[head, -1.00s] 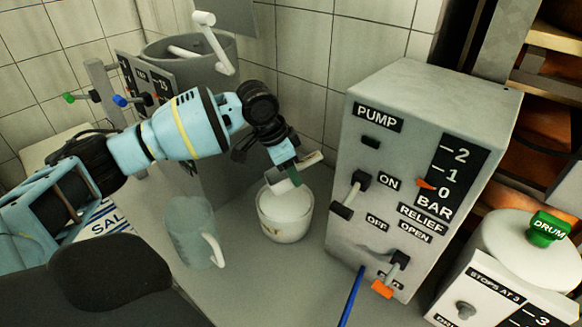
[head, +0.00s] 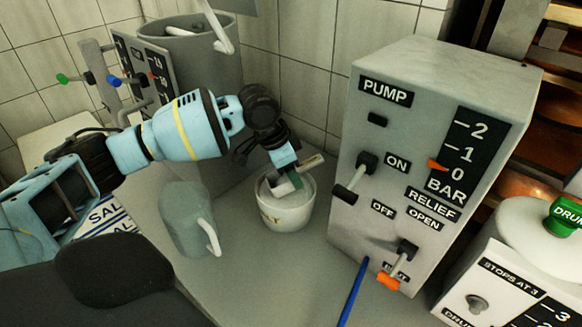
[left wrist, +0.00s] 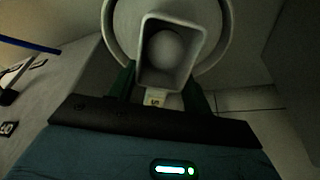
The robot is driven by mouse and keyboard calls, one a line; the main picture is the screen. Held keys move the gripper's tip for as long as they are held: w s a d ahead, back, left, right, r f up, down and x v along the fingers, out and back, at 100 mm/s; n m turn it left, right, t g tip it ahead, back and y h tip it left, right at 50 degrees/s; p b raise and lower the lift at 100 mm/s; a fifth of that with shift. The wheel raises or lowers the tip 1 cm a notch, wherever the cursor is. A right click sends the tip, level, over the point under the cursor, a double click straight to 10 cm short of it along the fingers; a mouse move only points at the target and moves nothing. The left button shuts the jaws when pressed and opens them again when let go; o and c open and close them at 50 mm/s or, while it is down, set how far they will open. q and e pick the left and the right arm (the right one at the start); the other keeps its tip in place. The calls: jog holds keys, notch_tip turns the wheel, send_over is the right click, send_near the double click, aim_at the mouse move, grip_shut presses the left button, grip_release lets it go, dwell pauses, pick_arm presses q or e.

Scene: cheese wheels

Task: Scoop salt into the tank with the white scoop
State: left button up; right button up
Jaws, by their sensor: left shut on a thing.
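My left gripper (head: 286,168) is shut on the white scoop (left wrist: 190,78). It reaches down over a white salt pot (head: 284,217), whose lettering is partly hidden. The scoop's square bowl is at the pot's mouth; in the left wrist view the pot's round rim (left wrist: 227,30) surrounds much of it. A pale rounded mound shows within the scoop's outline; I cannot tell whether it is in the scoop or beyond it. The grey cylindrical tank (head: 205,75) stands at the back left, with a white lever at its top. My right gripper is not in view.
A translucent jug (head: 185,225) stands left of the pot. The grey pump box (head: 345,215) stands close at its right. A blue rod (head: 352,292) lies in front. A salt sack (head: 105,218) is behind my left arm. Bare counter (head: 250,275) lies in front of the pot.

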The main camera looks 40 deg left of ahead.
pick_arm(q)
jog(key=shift+r+p, duration=1.35)
jog(key=shift+r, duration=0.1)
notch_tip(320, 180, up, 5)
jog(key=p, duration=0.5)
jog(key=shift+d, duration=0.1)
